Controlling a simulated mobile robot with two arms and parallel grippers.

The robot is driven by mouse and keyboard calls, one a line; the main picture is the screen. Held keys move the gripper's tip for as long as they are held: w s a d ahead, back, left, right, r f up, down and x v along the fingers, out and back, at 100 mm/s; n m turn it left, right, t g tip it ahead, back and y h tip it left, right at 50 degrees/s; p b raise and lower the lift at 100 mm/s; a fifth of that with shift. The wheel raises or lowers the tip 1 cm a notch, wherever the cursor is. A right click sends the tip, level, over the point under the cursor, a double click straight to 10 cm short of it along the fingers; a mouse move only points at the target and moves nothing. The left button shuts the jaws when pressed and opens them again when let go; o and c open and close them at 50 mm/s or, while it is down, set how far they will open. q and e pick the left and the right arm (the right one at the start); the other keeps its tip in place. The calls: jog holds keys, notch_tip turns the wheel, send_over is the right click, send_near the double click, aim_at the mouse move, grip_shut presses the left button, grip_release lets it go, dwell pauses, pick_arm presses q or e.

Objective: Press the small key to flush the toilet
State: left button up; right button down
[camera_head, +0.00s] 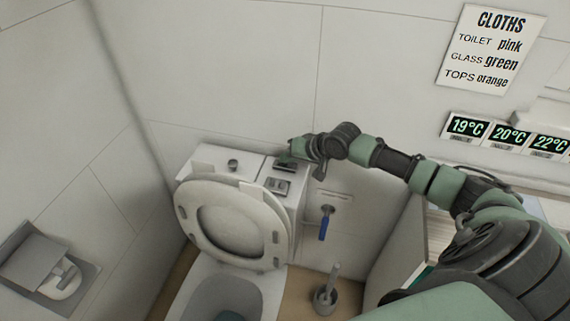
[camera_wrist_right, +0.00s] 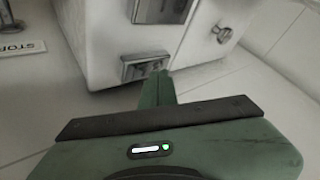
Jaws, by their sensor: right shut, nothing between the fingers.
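The toilet (camera_head: 236,222) stands against the wall with its lid raised. On its white cistern (camera_head: 211,158) are two small dark-and-silver key plates, a rear one (camera_head: 285,167) and a front one (camera_head: 278,185). Another plate (camera_wrist_right: 158,10) is cut by the top edge. My left gripper is not in view.
A blue-handled valve (camera_head: 325,224) is on the wall, and a brush holder (camera_head: 325,298) stands on the floor, both right of the toilet. A paper holder (camera_head: 50,265) is at left.

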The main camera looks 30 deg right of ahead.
aim_at(288, 166)
jog(key=shift+s+f+b, duration=0.1)
jog(key=shift+f+b, duration=0.2)
jog(key=shift+f, duration=0.7)
dwell(0.8)
jog(key=shift+r+p, duration=1.4)
jog(key=shift+p, duration=0.05)
notch_tip(288, 166, up, 5)
jog(key=p, duration=0.5)
jog(key=shift+r+p, duration=0.1)
jog(key=shift+p, duration=0.2)
